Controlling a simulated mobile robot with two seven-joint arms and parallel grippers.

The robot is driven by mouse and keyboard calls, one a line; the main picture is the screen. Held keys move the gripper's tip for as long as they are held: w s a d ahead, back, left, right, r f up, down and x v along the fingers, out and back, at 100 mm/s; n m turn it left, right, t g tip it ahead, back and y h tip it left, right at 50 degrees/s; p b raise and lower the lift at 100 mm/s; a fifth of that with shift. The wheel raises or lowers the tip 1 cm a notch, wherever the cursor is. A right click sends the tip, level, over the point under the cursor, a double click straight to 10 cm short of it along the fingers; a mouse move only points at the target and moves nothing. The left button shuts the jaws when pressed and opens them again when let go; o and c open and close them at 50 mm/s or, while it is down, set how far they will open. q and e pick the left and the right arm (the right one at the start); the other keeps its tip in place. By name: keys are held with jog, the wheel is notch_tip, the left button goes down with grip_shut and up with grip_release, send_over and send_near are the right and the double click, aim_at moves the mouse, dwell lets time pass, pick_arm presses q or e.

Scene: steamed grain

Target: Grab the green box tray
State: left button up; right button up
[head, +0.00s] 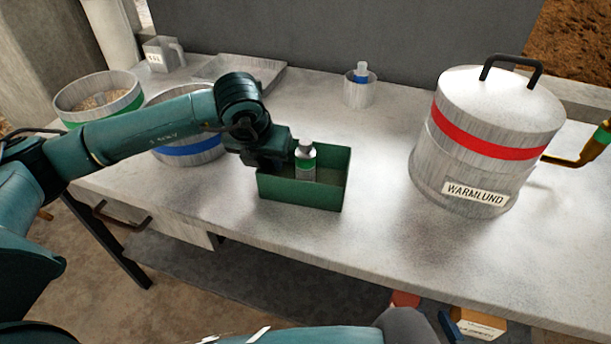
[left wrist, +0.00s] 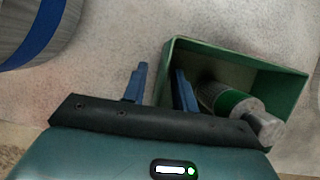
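The green box tray (head: 300,193) is an open rectangular box on the metal table, near its front edge. A bottle (head: 306,160) with a green band and grey cap is inside it; the left wrist view shows the bottle (left wrist: 232,102) and the tray (left wrist: 235,48) too. My left gripper (left wrist: 160,85) is open at the tray's left wall, one finger outside and one on the inner side. The gap between the fingers looks empty apart from the wall's edge. In the head view the left fingertips are hidden behind its own body. My right gripper's fingers cannot be made out.
A pot with a blue band (head: 190,148) stands left of the tray, beside a green-banded pot of grain (head: 98,98). A large red-banded steamer (head: 490,140) stands right. A small cup (head: 360,92) is behind. The table between tray and steamer is clear.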

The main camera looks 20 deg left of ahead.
pick_arm(q)
jog(key=shift+f+b, duration=0.2)
jog(key=shift+b, duration=0.15)
jog(key=shift+c, duration=0.6)
grip_shut()
jog(key=shift+r, duration=0.1)
